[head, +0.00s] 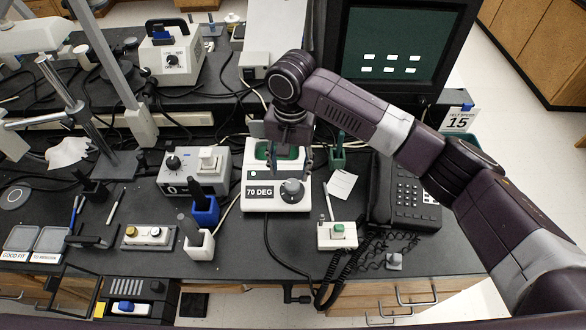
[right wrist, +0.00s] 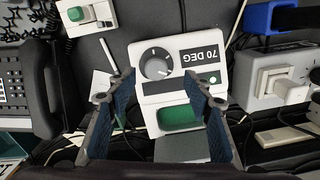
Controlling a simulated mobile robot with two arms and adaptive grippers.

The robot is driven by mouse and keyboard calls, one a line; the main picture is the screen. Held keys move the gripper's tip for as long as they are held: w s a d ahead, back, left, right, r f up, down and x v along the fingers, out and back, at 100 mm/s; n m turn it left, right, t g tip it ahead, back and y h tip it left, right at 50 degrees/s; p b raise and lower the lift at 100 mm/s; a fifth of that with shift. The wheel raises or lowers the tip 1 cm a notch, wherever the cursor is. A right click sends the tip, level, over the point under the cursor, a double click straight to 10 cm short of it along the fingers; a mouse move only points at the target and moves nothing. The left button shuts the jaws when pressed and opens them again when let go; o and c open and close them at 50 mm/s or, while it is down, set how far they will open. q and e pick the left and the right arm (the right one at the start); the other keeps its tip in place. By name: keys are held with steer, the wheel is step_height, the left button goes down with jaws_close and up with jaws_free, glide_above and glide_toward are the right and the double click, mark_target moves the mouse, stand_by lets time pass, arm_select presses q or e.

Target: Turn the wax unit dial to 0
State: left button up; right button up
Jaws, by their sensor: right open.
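The wax unit (head: 256,202) is a white box on the bench with a "70 DEG" label and a green well at its back. Its dial (head: 292,191) is a dark round knob on the front; it also shows in the right wrist view (right wrist: 156,63), with a pale pointer mark. My right gripper (head: 289,163) is above the unit's rear part, open and empty. In the right wrist view its fingers (right wrist: 160,84) spread over the unit, with the dial just beyond the tips, apart from them. My left gripper is out of view.
Left of the unit stand a grey box with a knob (head: 173,163) and blue (head: 206,209) and white (head: 199,244) holders. A small box with a green button (head: 338,232) and a telephone (head: 405,196) are on the right. A monitor (head: 397,42) stands behind. Cables run across the bench.

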mark_target(292, 184)
steer(key=shift+w+d+r, duration=0.3)
steer(key=shift+w, duration=0.2)
steer(key=shift+d, duration=0.1)
step_height(292, 184, down, 8)
steer(key=shift+s+r+p, duration=0.1)
steer(key=shift+r+p, duration=0.15)
steer(key=shift+p, duration=0.3)
steer(key=c, duration=1.2)
